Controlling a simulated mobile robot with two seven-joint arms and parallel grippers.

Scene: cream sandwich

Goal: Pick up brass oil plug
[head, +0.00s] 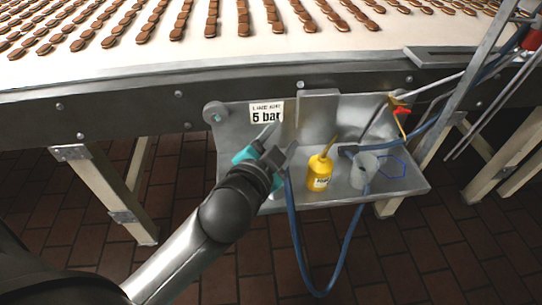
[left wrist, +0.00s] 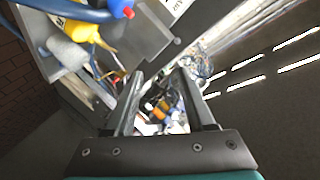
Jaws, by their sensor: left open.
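I cannot clearly make out a brass oil plug in either view. A small brass-yellow piece (head: 399,101) sits at the upper right of the metal shelf, by a red tag; I cannot tell if it is the plug. My left gripper (head: 279,146) is open and empty over the left part of the shelf, left of the yellow oil can (head: 320,172). In the left wrist view the open fingers (left wrist: 162,88) frame a blurred clutter of small coloured things. The oil can (left wrist: 82,29) shows there at upper left. My right gripper is not in view.
The metal shelf (head: 415,185) hangs under a conveyor (head: 300,50) with rows of biscuits. A grey cup (head: 363,172) stands right of the can. A blue hose (head: 325,290) loops below the shelf's front edge. A metal post (head: 462,105) stands at right.

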